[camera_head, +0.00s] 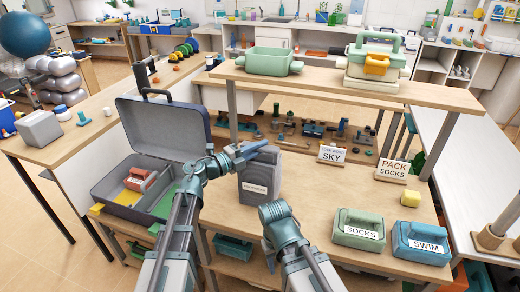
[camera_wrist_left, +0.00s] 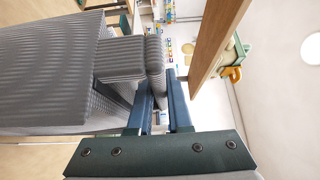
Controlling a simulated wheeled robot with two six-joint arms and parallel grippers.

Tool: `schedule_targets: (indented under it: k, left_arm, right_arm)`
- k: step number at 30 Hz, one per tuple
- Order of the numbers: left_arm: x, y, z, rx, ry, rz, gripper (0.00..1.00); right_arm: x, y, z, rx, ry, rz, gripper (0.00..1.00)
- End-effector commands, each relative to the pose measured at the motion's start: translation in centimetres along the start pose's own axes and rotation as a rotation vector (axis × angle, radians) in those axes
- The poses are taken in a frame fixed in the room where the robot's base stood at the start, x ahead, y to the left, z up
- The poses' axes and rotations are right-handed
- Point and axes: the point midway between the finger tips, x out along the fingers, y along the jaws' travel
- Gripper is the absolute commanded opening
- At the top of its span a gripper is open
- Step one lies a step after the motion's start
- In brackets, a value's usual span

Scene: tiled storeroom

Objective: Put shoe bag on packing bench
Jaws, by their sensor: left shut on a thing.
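The grey shoe bag (camera_head: 259,172) is upright, with a pale label too small to read on its front. My left gripper (camera_head: 264,147) is at the top of the bag, its blue fingers shut on the bag's handle. In the left wrist view the fingers (camera_wrist_left: 164,100) close around the ribbed grey handle (camera_wrist_left: 154,70). The bag is at the left part of the wooden packing bench (camera_head: 330,205); I cannot tell whether its base touches the top. My right arm reaches over the bench's front, but its gripper fingers are not visible.
An open grey suitcase (camera_head: 165,125) stands left of the bag. Green SOCKS (camera_head: 358,230) and blue SWIM (camera_head: 421,242) bags sit at the bench's front right. SKY (camera_head: 332,154) and PACK SOCKS (camera_head: 393,170) signs stand behind. A raised shelf (camera_head: 340,86) overhangs the back.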

Motion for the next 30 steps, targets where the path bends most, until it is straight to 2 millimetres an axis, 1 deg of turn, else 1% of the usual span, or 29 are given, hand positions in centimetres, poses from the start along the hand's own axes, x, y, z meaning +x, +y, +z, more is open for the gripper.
schedule_targets:
  k: [2, 3, 5, 6, 8, 16, 19, 23, 30]
  left_arm:
    - [0.0, 0.3, 0.0, -0.001, 0.0, -0.001, 0.0]
    - [0.0, 0.4, 0.0, 0.0, 0.0, 0.0, 0.19]
    - [0.0, 0.3, 0.0, 0.0, 0.0, 0.0, 0.3]
    - [0.0, 0.2, 0.0, 0.0, 0.0, 0.0, 0.37]
    - [0.0, 0.2, 0.0, 0.0, 0.0, 0.0, 0.47]
    - [0.0, 0.2, 0.0, 0.0, 0.0, 0.0, 0.47]
    - [0.0, -0.3, 0.0, 0.0, 0.0, 0.0, 0.47]
    - [-2.2, 0.0, -0.1, 0.0, -0.003, 0.0, 0.47]
    - [-7.2, 0.0, -0.1, 0.0, -0.004, 0.0, 0.47]
  right_arm:
    - [0.3, 0.0, 0.0, 0.0, 0.0, 0.0, 0.5]
    - [0.4, 0.0, 0.0, 0.0, 0.0, 0.0, 0.5]
    - [0.2, 0.0, 0.0, 0.0, 0.0, 0.0, 0.5]
    - [0.2, 0.0, 0.0, 0.0, 0.0, 0.0, 0.5]
    - [0.2, 0.0, 0.0, 0.0, 0.0, 0.0, 0.5]
    - [0.2, 0.0, 0.0, 0.0, 0.0, 0.0, 0.5]
    - [-0.3, 0.0, 0.0, 0.0, 0.0, 0.0, 0.5]
    - [0.0, 0.0, 0.0, 0.0, 0.0, 0.0, 0.5]
    - [0.0, 0.0, 0.0, 0.0, 0.0, 0.0, 0.5]
